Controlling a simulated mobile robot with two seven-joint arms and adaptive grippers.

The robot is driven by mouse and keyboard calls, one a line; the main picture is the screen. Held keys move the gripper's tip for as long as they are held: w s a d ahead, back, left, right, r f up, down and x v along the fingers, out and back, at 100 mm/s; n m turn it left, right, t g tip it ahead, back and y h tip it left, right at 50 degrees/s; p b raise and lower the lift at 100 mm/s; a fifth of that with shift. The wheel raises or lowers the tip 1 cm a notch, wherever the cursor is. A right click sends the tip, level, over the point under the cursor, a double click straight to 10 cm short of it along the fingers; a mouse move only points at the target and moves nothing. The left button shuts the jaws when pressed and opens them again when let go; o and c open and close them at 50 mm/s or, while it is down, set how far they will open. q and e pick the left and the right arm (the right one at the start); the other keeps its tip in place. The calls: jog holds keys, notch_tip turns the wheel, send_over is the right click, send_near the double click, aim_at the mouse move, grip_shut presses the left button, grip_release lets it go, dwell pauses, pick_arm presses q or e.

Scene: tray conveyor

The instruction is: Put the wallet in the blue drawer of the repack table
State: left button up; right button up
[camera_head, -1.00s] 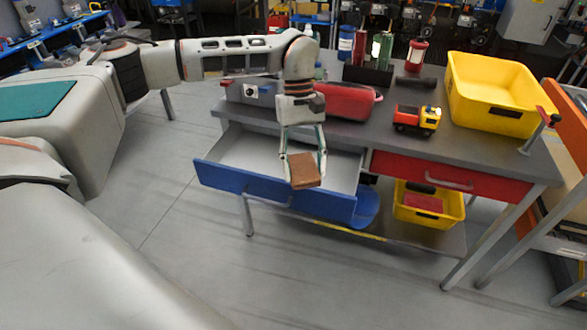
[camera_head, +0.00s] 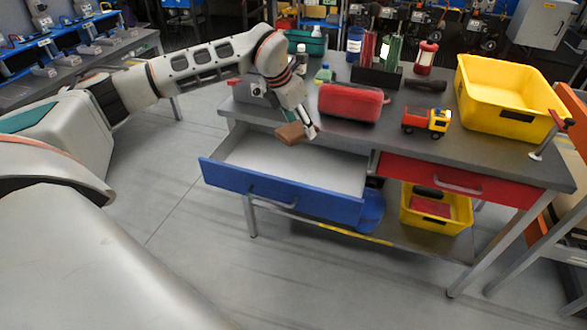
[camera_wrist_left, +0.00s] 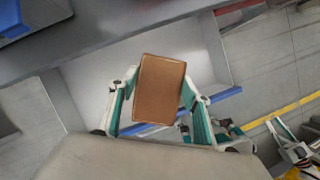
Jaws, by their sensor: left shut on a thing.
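The brown wallet (camera_head: 291,134) is held in my left gripper (camera_head: 305,133), above the back part of the open blue drawer (camera_head: 280,194). In the left wrist view the wallet (camera_wrist_left: 160,88) sits between the two fingers of the left gripper (camera_wrist_left: 158,100), which touch its sides. The drawer is pulled out from the left side of the repack table (camera_head: 440,160). Its pale inside (camera_head: 300,165) looks empty where it shows. The wallet is tilted in the head view. My right gripper cannot be made out for certain in these frames.
On the table stand a red case (camera_head: 351,102), a toy truck (camera_head: 427,121), a large yellow bin (camera_head: 508,98) and a bottle holder (camera_head: 377,75). A shut red drawer (camera_head: 445,177) is on the right. A smaller yellow bin (camera_head: 436,210) stands on the lower shelf.

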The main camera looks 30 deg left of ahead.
pick_arm(q)
jog(key=w+a+n+y, duration=0.2)
jog(key=a+n, duration=0.2)
jog(key=n, duration=0.1)
jog(key=n+b, duration=0.1)
jog(key=b, duration=0.1)
send_over(293, 169)
jog(key=s, duration=0.1)
jog(key=f, duration=1.4)
jog(key=shift+s, duration=0.2)
jog(key=shift+d+f, duration=0.1)
jog(key=shift+f, duration=2.6)
jog(key=shift+r, duration=0.1)
jog(key=o, duration=1.1)
jog(key=shift+o, duration=0.2)
